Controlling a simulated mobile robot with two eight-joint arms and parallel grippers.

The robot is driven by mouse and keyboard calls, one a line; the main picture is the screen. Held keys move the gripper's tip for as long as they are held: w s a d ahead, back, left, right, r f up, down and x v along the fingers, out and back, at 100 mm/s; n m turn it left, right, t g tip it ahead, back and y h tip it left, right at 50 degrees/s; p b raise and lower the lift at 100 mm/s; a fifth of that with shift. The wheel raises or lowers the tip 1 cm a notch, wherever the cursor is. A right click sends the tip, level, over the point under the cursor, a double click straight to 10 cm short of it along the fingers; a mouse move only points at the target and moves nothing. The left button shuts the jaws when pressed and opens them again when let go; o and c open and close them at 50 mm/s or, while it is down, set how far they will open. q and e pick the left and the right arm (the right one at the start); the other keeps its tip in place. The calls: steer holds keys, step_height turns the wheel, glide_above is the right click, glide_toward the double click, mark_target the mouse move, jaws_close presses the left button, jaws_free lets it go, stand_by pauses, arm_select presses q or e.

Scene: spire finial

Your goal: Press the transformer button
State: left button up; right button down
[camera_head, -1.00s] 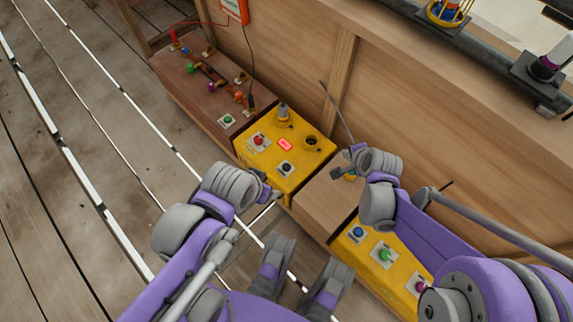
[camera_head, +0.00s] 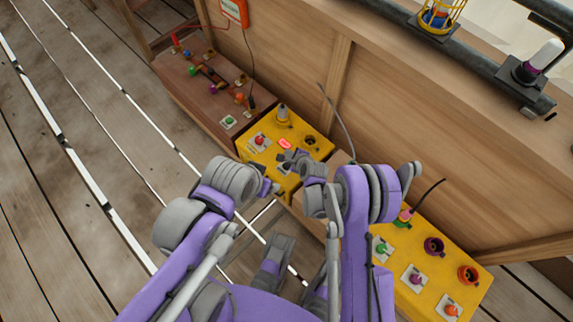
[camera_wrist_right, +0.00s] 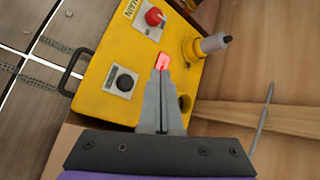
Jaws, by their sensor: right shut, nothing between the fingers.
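A yellow box (camera_head: 245,151) stands in the middle of the head view. It carries a red button (camera_head: 259,138), a lit red panel (camera_head: 285,143) and a black button (camera_wrist_right: 125,82), which shows clearly in the right wrist view. I cannot tell which button is the transformer's. My right gripper (camera_head: 284,157) is shut and empty over the yellow box. In the wrist view its fingertips overlap the lower edge of the lit panel (camera_wrist_right: 163,61), right of the black button; contact is unclear. My left gripper (camera_head: 272,188) is at the box's near edge, its jaws too small to read.
A brown box (camera_head: 190,95) with a green button (camera_head: 229,122) and colored terminals adjoins at the left. Another yellow box (camera_head: 440,285) with colored buttons and sockets lies to the right. A grey post (camera_wrist_right: 210,44) rises beside the lit panel. A wooden wall stands behind.

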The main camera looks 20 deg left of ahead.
step_height(320, 180, down, 8)
steer(key=b, duration=0.4)
steer(key=shift+r, duration=0.15)
steer(key=shift+f+b, duration=0.5)
steer(key=shift+f, duration=0.05)
steer(key=shift+f, duration=0.1)
stand_by(1.5)
steer(key=shift+f+b, duration=0.3)
steer(key=shift+b, duration=0.15)
steer(key=shift+f+b, duration=0.35)
steer(key=shift+f, duration=0.1)
stand_by(0.4)
steer(key=shift+r, duration=0.15)
steer(key=shift+r+p, duration=0.45)
steer(key=shift+r, duration=0.3)
